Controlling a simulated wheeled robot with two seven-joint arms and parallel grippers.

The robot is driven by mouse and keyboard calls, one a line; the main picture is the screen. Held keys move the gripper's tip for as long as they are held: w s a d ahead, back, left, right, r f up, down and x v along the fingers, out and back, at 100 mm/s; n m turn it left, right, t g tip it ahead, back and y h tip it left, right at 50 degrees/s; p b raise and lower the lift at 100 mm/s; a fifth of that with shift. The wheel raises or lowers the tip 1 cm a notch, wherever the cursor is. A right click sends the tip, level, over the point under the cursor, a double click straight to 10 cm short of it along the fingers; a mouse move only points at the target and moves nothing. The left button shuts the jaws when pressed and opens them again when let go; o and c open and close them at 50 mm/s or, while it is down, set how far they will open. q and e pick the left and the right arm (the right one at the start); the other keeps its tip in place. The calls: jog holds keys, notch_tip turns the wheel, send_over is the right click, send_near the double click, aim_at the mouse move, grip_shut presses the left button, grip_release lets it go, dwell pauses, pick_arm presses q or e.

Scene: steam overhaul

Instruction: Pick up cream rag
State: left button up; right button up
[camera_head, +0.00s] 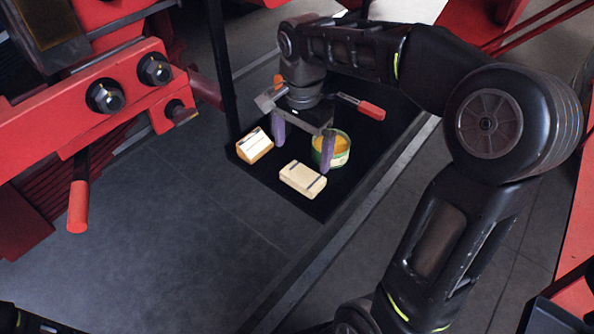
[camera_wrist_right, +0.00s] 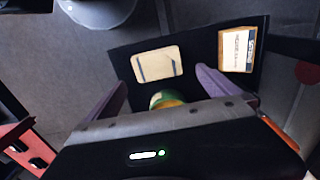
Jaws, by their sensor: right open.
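The cream rag (camera_head: 302,180) is a folded, flat, pale rectangle with dark stripes. It lies at the near end of a black tray (camera_head: 268,188). In the right wrist view the rag (camera_wrist_right: 157,64) is fully visible, just beyond the fingertips. My right gripper (camera_head: 302,157) is open and empty, its purple-grey fingers pointing down. In the head view one fingertip is close to the rag's far right edge; I cannot tell whether they touch. The fingers also show in the right wrist view (camera_wrist_right: 162,80), spread apart. My left gripper is not in view.
A labelled cream-brown box (camera_head: 255,146) stands left of the rag. A green-rimmed tin (camera_head: 341,150) with orange contents is behind it, close to the right finger. A red-handled tool (camera_head: 362,106) lies farther back. Red machinery (camera_head: 110,95) fills the left.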

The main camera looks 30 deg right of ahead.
aim_at(303, 175)
jog(key=shift+s, duration=0.15)
jog(key=shift+f, duration=1.35)
jog(key=shift+s+f+p, duration=0.1)
jog(key=shift+f+p, duration=0.55)
jog(key=shift+f, duration=1.95)
jog(key=c, duration=1.2)
